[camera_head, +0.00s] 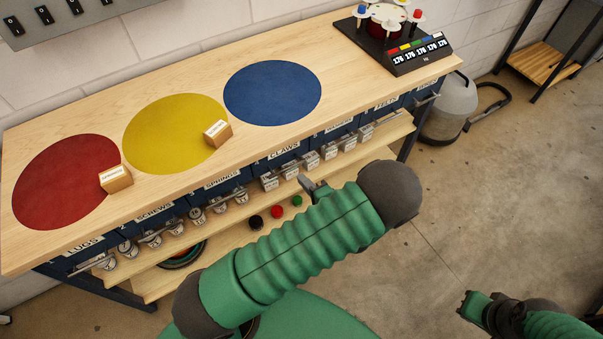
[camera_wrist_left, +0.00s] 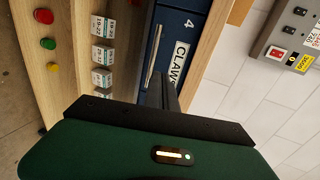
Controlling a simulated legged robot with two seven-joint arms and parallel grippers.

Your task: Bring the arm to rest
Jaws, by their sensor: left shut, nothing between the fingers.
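My left arm (camera_head: 300,235) in its green sleeve crosses the front of the bench in the head view. The tip of my left gripper (camera_head: 308,183) shows just above the sleeve, in front of the drawer labelled CLAWS; the rest of it is hidden behind the arm. In the left wrist view my left gripper (camera_wrist_left: 162,90) is shut and empty, pointing at the blue CLAWS drawer front (camera_wrist_left: 180,45). My right gripper (camera_head: 468,303) is at the lower right over the floor, dark and small; its opening cannot be made out.
The wooden bench (camera_head: 285,145) carries red (camera_head: 65,185), yellow (camera_head: 165,130) and blue (camera_head: 272,92) discs, two small labelled blocks and a dark device (camera_head: 415,55). A lower shelf holds red, green and black buttons.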

